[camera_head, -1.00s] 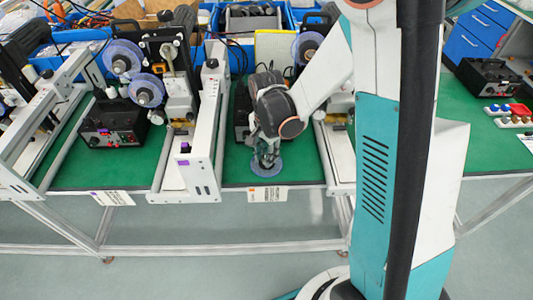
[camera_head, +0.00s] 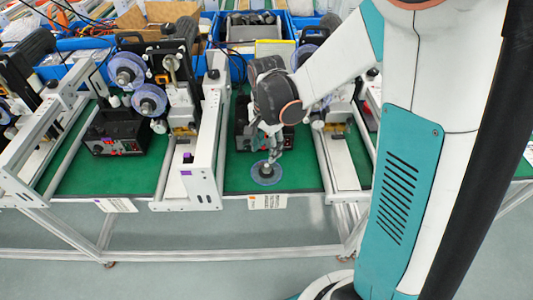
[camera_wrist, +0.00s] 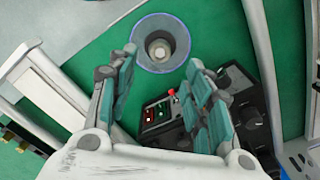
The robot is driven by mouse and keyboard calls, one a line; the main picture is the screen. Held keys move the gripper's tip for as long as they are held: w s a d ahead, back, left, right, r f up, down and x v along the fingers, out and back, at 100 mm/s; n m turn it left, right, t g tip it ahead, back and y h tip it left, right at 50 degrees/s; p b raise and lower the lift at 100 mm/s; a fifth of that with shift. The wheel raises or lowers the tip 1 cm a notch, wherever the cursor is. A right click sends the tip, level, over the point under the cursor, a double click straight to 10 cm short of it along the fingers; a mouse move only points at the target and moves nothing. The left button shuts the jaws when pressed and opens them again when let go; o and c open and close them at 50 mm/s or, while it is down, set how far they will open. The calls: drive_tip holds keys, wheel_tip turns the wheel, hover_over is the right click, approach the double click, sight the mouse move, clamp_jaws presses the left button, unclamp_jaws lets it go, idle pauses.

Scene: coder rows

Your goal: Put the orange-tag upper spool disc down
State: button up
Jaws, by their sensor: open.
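My gripper (camera_head: 271,150) is just above and slightly behind the disc in the head view. In the wrist view my gripper (camera_wrist: 160,65) has its two fingers spread wide, with nothing between them. The disc looks clear of the fingers.
The orange-marked label (camera_head: 268,202) is on the bench's front edge. White frame rails stand left (camera_head: 205,150) and right (camera_head: 340,160) of the disc. A black control box (camera_wrist: 165,112) with a red knob sits close by. Two spool discs hang on the machine (camera_head: 127,70) to the left.

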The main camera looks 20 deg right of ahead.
drive_tip(key=s+r+n+t+p, duration=0.1)
drive_tip(key=s+r+n+t, duration=0.6)
drive_tip(key=s+r+n, duration=0.5)
drive_tip(key=shift+w+r+v, duration=0.25)
drive_tip(key=shift+w+v, duration=0.1)
drive_tip(key=shift+v, duration=2.85)
